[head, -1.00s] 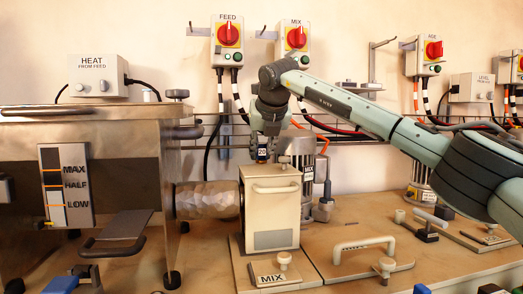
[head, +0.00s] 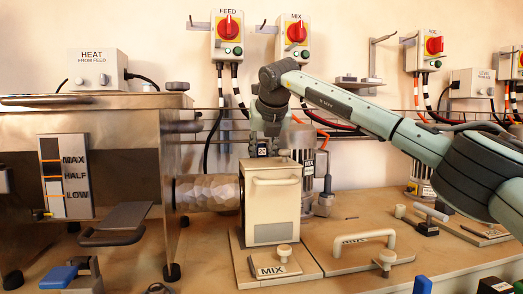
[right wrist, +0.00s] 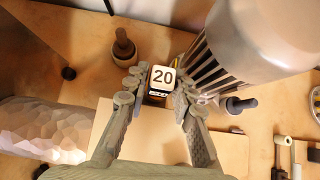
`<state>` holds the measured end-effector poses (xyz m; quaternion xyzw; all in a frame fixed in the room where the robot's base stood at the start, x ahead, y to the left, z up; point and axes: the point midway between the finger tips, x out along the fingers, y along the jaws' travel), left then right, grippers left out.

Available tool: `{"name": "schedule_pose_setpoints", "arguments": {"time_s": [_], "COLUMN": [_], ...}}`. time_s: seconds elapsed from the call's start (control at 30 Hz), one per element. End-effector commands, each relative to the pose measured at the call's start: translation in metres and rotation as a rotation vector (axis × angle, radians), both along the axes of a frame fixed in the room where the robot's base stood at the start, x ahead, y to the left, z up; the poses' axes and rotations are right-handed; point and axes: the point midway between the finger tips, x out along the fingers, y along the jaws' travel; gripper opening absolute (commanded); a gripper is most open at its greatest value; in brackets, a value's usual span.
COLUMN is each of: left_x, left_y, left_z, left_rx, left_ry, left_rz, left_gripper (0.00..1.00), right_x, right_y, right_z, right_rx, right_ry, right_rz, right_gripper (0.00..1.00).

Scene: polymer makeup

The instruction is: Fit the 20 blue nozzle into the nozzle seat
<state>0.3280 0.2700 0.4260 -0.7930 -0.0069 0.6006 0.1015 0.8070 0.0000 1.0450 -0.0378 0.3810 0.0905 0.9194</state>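My right gripper (head: 263,148) points down over the top of the beige box (head: 274,213) in the middle of the bench. The nozzle seat cannot be made out, hidden by the block and fingers. My left gripper is not in view.
A grey motor (right wrist: 250,35) stands close to the right finger. A faceted pipe (head: 207,190) joins the box to the steel tank (head: 115,125) at left. A plate with a beige handle (head: 364,237) lies at right. FEED and MIX switch boxes (head: 294,35) hang on the wall behind.

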Motion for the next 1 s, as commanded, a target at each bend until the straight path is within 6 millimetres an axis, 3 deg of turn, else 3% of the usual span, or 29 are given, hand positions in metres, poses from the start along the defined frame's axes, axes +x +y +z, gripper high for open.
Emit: {"name": "schedule_pose_setpoints", "arguments": {"time_s": [0.13, 0.53, 1.0], "left_x": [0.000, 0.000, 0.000], "left_y": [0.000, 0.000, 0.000], "left_z": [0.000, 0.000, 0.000], "left_rx": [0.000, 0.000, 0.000], "left_ry": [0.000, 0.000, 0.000], "left_rz": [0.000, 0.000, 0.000], "left_gripper": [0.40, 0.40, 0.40], "right_x": [0.000, -0.006, -0.069], "right_y": [0.000, -0.001, -0.014], "right_z": [-0.001, 0.007, 0.071], "right_rx": [0.000, 0.000, 0.000], "right_ry": [0.001, -0.002, -0.002], "right_rz": [0.000, 0.001, 0.001], "right_gripper": [0.44, 0.44, 0.44]}}
